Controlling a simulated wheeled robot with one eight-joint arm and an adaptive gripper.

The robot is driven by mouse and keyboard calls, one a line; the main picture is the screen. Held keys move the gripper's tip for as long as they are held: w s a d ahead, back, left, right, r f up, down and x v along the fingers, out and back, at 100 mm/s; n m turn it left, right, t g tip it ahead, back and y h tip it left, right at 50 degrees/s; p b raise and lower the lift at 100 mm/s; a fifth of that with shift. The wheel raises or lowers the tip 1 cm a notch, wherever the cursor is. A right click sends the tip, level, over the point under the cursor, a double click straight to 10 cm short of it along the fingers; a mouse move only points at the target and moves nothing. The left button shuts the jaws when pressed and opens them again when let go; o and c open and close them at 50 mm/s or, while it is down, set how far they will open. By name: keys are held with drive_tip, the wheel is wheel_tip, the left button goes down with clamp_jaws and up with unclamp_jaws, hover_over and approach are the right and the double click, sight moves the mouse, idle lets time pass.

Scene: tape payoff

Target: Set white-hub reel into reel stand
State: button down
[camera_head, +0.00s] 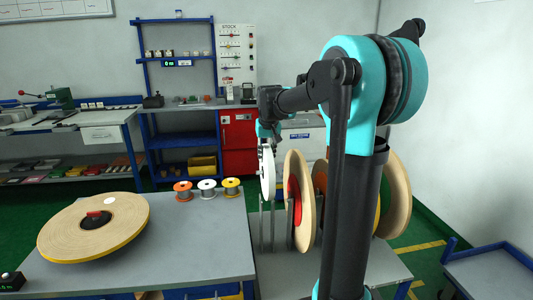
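A white reel (267,178), seen nearly edge-on, hangs upright below my gripper (264,142), at the left end of the reel stand. My gripper is small and partly dark in this view. It appears shut on the reel's upper part, though the fingertips are hard to make out. The reel stand (273,232) has thin grey uprights on the right table. The white reel's lower edge is near the tops of the left uprights. I cannot tell whether it is between them or in front of them. To its right, a tan reel with a red hub (296,201) stands upright.
More reels stand further right, partly behind my arm, including a large tan one (397,195). A big tan reel (120,225) lies flat on the left table (195,250). Small orange (183,190), white (207,189) and yellow (231,187) spools stand at that table's back edge.

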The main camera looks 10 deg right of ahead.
drive_tip(key=shift+f, duration=2.25)
drive_tip(key=shift+f, duration=2.4)
drive_tip(key=shift+f, duration=0.45)
drive_tip(key=shift+f, duration=1.1)
drive_tip(key=shift+f, duration=0.45)
drive_tip(key=shift+f, duration=0.3)
drive_tip(key=shift+f, duration=0.1)
